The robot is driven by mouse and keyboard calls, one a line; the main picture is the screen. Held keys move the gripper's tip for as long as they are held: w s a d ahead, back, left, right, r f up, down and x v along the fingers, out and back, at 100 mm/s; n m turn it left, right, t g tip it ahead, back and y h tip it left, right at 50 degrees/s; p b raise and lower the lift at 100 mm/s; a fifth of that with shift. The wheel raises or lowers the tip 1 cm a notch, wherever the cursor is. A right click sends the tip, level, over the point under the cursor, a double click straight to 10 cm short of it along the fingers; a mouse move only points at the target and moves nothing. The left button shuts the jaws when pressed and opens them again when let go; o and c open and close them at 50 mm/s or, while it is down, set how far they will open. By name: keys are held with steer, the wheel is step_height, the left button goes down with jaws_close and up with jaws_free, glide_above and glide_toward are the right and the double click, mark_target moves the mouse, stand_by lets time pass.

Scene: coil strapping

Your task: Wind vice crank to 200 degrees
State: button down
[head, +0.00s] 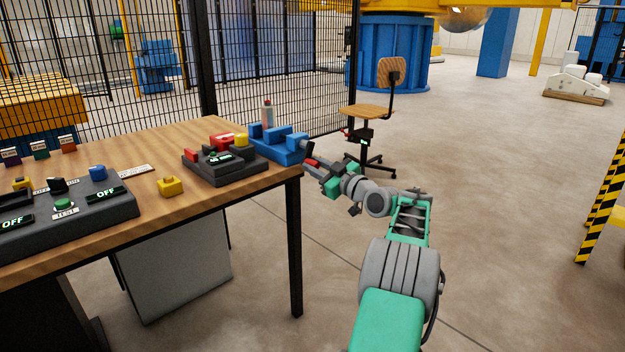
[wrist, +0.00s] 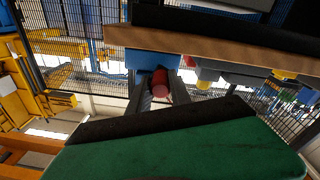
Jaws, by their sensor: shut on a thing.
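The blue vice (head: 283,148) sits at the right end of the wooden table. Its crank has a red handle (head: 311,162) just beyond the table's corner. My gripper (head: 316,167) reaches in from the right and is shut on the red crank handle. In the wrist view, the round red end of the handle (wrist: 159,82) shows between the dark fingers, below the blue vice body (wrist: 150,61). The green and black part of my gripper hides the lower part of that view. The crank's angle cannot be read.
A dark device with red and yellow buttons (head: 222,163) stands left of the vice, and a bottle (head: 267,114) stands behind it. The table edge (head: 275,180) is close to my gripper. A chair (head: 372,112) stands behind my arm; open floor lies to the right.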

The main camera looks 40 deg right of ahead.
steer(key=shift+d+f+n+b, duration=0.15)
steer(key=shift+f+n+b, duration=0.05)
steer(key=shift+n+b, duration=0.3)
steer(key=c, duration=1.2)
jaws_free()
steer(key=shift+r, duration=0.1)
steer(key=s+p, duration=0.1)
steer(key=s, duration=0.6)
steer(key=shift+s+f+p, duration=0.25)
steer(key=shift+s+p, duration=0.15)
